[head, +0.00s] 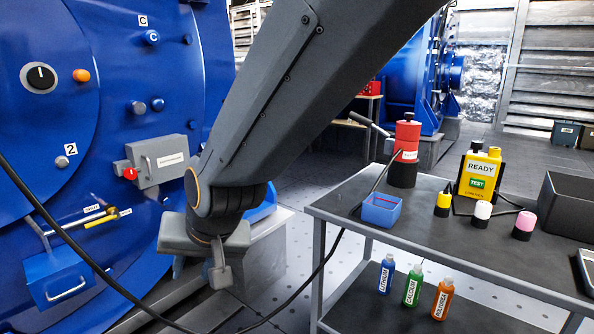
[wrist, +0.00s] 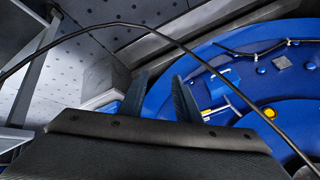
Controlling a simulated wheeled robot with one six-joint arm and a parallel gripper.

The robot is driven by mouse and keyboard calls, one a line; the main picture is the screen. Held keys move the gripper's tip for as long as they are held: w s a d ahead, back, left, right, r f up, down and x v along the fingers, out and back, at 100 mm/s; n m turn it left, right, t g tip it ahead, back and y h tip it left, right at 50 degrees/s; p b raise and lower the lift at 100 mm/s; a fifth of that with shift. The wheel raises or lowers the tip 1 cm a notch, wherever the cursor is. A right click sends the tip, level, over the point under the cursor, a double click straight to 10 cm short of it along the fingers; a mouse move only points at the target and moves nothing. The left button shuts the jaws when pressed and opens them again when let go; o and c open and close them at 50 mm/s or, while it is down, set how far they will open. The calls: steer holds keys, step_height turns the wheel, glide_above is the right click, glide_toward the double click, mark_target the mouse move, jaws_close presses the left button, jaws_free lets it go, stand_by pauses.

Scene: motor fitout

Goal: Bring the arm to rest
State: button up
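My gripper (head: 219,276) hangs low in front of the big blue motor housing (head: 110,110) in the head view, at the end of my dark grey arm, which crosses the picture from the top. In the wrist view the two fingers of my gripper (wrist: 161,77) stand apart with nothing between them. The gripper is open and empty, and it looks apart from the motor and the cart. In the head view one finger hides most of the other.
A dark cart (head: 450,218) stands at the right with a red-and-black cylinder (head: 404,150), a blue bin (head: 381,209), a yellow tester (head: 479,172) and capped bottles. A black cable (head: 75,262) runs past the gripper. A grey box (head: 158,160) and a blue box (head: 57,278) project from the motor.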

steer(key=s+d+f+n+g+h+b, duration=0.25)
steer(key=s+d+n+g, duration=0.2)
steer(key=s+d, duration=1.2)
steer(key=d+r+m+p, duration=0.2)
steer(key=d+r+p, duration=0.5)
steer(key=p, duration=0.6)
steer(key=d+r+m+h+p, duration=0.1)
steer(key=d+r+m+p, duration=0.2)
steer(key=d+r+p, duration=0.4)
steer(key=d+r+m+h+p, duration=0.1)
steer(key=d+r+p, duration=0.6)
steer(key=r+p, duration=0.8)
steer(key=m+p, duration=0.1)
steer(key=p, duration=0.3)
steer(key=shift+w+d, duration=0.15)
steer(key=shift+d, duration=0.15)
steer(key=shift+m+h, duration=0.25)
